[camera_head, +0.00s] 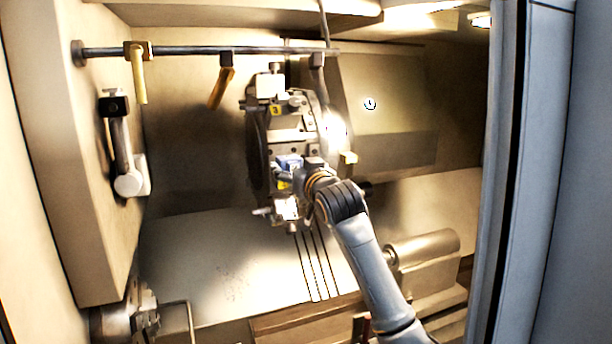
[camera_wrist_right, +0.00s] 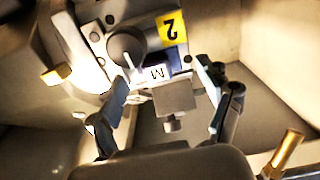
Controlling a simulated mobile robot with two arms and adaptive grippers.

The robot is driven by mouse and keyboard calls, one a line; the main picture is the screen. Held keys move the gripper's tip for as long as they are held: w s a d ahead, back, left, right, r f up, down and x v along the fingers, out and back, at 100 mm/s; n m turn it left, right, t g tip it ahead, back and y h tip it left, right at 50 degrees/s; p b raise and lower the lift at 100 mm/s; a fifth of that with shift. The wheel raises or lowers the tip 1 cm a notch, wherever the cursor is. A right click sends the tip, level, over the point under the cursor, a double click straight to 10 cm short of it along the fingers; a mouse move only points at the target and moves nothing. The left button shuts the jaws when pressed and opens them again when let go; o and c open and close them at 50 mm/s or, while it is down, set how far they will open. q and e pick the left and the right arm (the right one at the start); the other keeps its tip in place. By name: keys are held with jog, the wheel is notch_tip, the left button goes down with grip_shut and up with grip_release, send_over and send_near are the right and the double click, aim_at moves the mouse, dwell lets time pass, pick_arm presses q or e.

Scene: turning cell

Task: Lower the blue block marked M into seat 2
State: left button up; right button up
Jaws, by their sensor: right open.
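The blue block marked M (camera_wrist_right: 155,74) sits at the turret face beside the yellow label 2 (camera_wrist_right: 172,27) in the right wrist view. Its M label is upside down there, and its blue side (camera_head: 289,162) shows in the head view. Seat 2 is mostly hidden, so I cannot tell how deep the block sits. My right gripper (camera_head: 303,172) is at the turret, open, with its fingers apart on either side of the block. A grey square piece with a small stub (camera_wrist_right: 175,98) shows between the fingers. My left gripper is not in view.
A rail (camera_head: 190,50) with hanging yellow handles crosses the upper left. A chuck (camera_head: 125,318) is at lower left and a grey cylinder (camera_head: 425,255) at lower right. The door edge (camera_head: 505,170) bounds the right.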

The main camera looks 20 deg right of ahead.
jog(key=s, duration=1)
jog(key=shift+s+d, duration=0.2)
